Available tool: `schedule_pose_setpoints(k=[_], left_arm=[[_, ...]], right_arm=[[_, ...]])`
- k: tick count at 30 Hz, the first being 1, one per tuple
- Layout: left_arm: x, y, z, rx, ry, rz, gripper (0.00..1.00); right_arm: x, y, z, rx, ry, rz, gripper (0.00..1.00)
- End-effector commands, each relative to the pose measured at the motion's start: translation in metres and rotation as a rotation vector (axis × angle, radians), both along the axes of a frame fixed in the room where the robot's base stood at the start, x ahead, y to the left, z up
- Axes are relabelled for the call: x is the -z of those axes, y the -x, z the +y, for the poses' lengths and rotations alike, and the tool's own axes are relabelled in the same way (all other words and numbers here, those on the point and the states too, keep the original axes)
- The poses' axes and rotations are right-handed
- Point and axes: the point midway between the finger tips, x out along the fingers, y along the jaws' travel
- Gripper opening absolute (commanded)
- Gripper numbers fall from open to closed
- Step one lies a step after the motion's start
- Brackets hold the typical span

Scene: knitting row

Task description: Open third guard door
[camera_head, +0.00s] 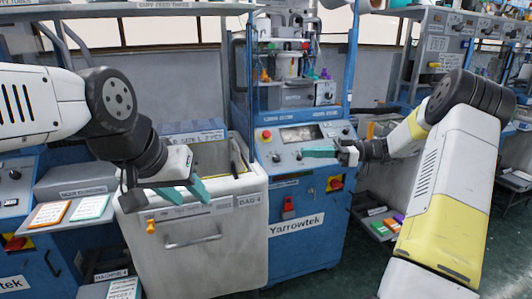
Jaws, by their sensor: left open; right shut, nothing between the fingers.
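A blue knitting machine (297,222) marked Yarrowtek stands in the middle of the head view. Its upper bay (296,65) sits between blue uprights, with coloured yarn cones inside. I cannot tell which part is the third guard door, or whether a clear door covers the bay. My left gripper (188,190), with teal fingers, is open and empty above the front of a white bin. My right gripper (320,152) is shut and empty, pointing left in front of the machine's control panel (300,136). It hides the panel's lower right part.
The white bin (212,252) stands at the machine's left front. A side shelf (60,212) with orange and green cards is at the left. A shelving rack (455,40) and low trays (380,228) are at the right. Bare green floor (335,275) shows right of the bin.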

Motion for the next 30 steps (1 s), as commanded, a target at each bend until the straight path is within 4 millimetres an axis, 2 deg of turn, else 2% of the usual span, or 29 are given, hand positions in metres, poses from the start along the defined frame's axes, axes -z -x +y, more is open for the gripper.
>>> schedule_pose_setpoints(k=[5,21,25,30], left_arm=[[0.0,0.0,0.0,0.0,0.0,0.0,0.42],[0.0,0.0,0.0,0.0,0.0,0.0,0.42],[0.0,0.0,0.0,0.0,0.0,0.0,0.42],[0.0,0.0,0.0,0.0,0.0,0.0,0.42]], right_arm=[[0.0,-0.003,0.01,0.002,-0.018,-0.023,0.0],[0.001,-0.004,0.115,0.002,-0.014,-0.019,0.0],[0.001,-0.004,0.129,0.004,-0.013,-0.019,0.0],[0.001,-0.005,0.137,0.005,-0.014,-0.019,0.0]])
